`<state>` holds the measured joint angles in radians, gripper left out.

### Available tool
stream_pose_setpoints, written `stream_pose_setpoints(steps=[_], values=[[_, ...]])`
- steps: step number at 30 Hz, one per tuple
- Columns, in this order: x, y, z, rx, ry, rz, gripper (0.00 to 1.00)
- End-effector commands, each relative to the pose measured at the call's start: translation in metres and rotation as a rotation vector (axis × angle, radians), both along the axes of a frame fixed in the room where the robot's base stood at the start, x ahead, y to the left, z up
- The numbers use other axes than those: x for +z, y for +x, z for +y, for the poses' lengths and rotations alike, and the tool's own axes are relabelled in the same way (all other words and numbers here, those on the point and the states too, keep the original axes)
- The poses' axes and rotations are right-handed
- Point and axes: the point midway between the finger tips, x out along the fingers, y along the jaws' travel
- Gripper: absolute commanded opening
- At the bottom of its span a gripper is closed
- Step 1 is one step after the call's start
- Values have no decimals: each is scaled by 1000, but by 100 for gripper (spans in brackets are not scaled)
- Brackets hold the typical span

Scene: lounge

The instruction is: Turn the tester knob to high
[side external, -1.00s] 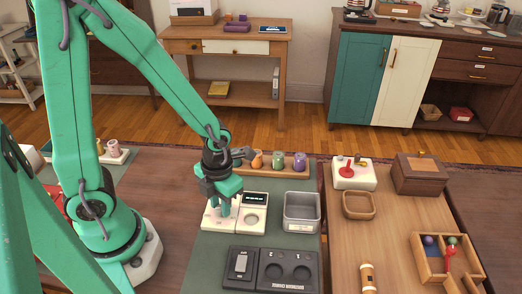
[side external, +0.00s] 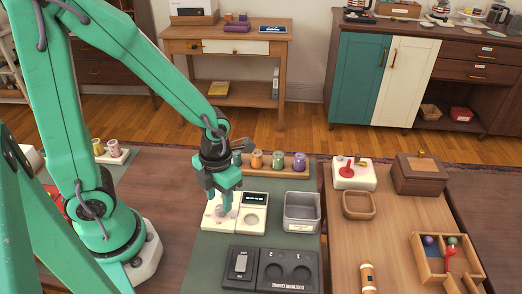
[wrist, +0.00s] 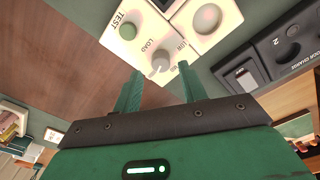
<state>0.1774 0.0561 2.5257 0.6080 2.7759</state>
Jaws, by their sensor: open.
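The tester (side external: 238,226) is a white panel on the green mat, with a dark display (side external: 255,198) and a round dial area at its right. My gripper (side external: 223,206) is over the tester's left part, pointing down. In the wrist view my gripper (wrist: 160,70) is open, with one finger either side of the knob, apparently not touching it.
A grey bin (side external: 302,224) stands right of the tester. A dark charger unit (side external: 270,270) lies in front. A wooden rack with several coloured jars (side external: 278,160) stands behind. A wooden table with a bowl (side external: 358,205) and boxes is at the right.

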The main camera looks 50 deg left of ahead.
Motion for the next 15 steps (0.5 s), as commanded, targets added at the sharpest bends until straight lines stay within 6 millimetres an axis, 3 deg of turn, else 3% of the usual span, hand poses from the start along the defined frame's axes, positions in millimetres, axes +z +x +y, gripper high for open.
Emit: stream_pose_setpoints(steps=[15], values=[[29,1,0,0,0,-3,42]])
